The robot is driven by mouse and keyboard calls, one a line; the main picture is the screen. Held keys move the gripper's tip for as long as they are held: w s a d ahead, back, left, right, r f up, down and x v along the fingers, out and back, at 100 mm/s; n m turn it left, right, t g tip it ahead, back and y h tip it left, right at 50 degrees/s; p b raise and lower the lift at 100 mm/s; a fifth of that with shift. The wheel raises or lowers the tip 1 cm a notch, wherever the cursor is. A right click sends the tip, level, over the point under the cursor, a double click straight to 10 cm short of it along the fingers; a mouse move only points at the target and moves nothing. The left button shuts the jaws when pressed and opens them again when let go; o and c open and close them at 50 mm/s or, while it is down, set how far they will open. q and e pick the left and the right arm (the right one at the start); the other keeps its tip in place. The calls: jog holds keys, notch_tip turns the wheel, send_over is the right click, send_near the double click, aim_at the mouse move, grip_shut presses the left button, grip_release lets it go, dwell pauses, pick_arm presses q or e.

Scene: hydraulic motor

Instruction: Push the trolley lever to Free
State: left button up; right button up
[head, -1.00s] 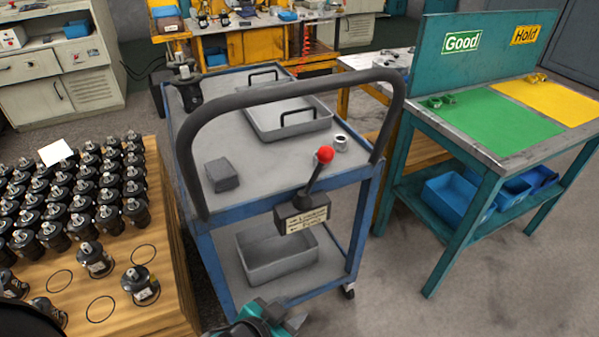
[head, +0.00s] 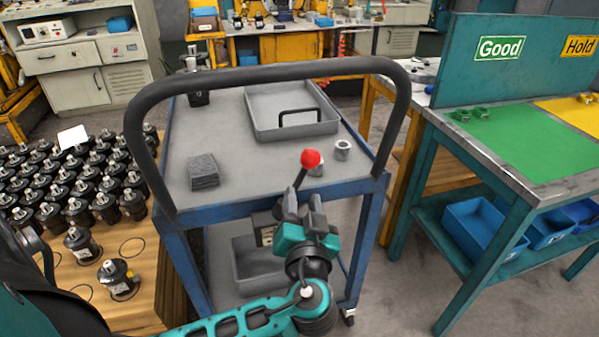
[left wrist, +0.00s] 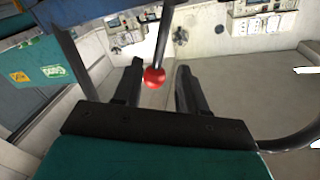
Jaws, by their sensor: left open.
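The trolley (head: 232,145) has a grey top, a blue frame and a dark looped handle (head: 265,72). Its lever has a red ball knob (head: 311,158) on a dark rod that leans up to the right at the front edge. My left gripper (head: 304,200) is open in front of the trolley, fingers pointing up just below the knob. In the left wrist view the red knob (left wrist: 153,78) appears between the two open fingers (left wrist: 158,75); I cannot tell whether they touch it. The gripper hides the lever base and most of the label plate (head: 266,236). My right gripper is not in view.
A grey tray (head: 262,132), a dark block (head: 203,172) and metal rings (head: 342,150) are on the trolley top. A wooden pallet (head: 140,285) with several motors stands left. A teal table (head: 497,183) with a green mat stands right. Floor shows between trolley and table.

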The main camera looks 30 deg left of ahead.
aim_at(300, 180)
pick_arm(q)
jog(key=x, duration=0.9)
jog(key=shift+a, duration=0.1)
jog(key=shift+c, duration=0.4)
grip_shut()
